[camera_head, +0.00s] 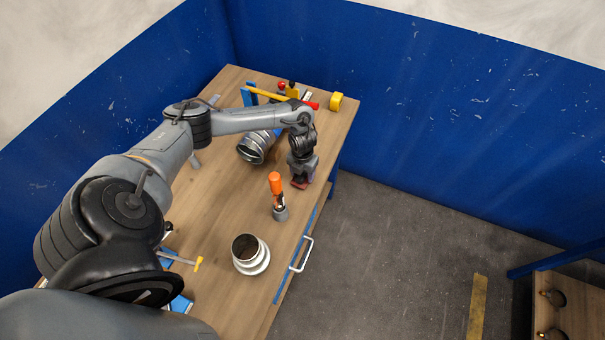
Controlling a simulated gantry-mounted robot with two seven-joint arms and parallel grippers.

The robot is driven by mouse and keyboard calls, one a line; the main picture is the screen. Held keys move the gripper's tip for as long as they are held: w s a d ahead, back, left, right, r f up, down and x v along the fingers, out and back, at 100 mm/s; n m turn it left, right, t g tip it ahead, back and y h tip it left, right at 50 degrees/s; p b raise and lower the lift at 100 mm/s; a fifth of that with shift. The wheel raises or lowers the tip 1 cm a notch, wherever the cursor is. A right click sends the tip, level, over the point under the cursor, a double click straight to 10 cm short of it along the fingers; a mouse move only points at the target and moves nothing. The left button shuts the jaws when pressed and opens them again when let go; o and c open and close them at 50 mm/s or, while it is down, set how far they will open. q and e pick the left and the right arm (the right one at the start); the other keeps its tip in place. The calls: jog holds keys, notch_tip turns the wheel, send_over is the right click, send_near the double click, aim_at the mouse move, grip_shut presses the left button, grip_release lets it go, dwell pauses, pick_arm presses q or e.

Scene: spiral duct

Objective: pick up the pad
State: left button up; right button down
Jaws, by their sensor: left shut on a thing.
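My left gripper (301,180) points down over the right edge of the wooden table, on its far half. It is shut on a dark red pad (300,184), which shows as a small reddish piece at the fingertips. Most of the pad is hidden by the gripper, and I cannot tell whether it touches the table. My right gripper is not in view.
On the table (205,220) are a silver spiral duct (254,149), an orange-handled tool in a grey holder (276,190), and a metal duct fitting (249,255). Several tools and a yellow tape measure (336,101) lie at the back. Blue walls enclose the table.

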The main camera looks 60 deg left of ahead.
aim_at(304, 174)
pick_arm(q)
jog(key=r, duration=0.2)
jog(key=d+r, duration=0.1)
jog(key=r, duration=0.1)
jog(key=shift+w+r, duration=0.1)
jog(key=w+d+r+p, duration=0.1)
jog(key=d+r+p, duration=0.1)
jog(key=d+r, duration=0.4)
jog(key=shift+w+d+r, duration=0.25)
jog(key=shift+d, duration=2.05)
jog(key=o, duration=0.3)
jog(key=shift+c, duration=0.7)
jog(key=shift+m, duration=0.3)
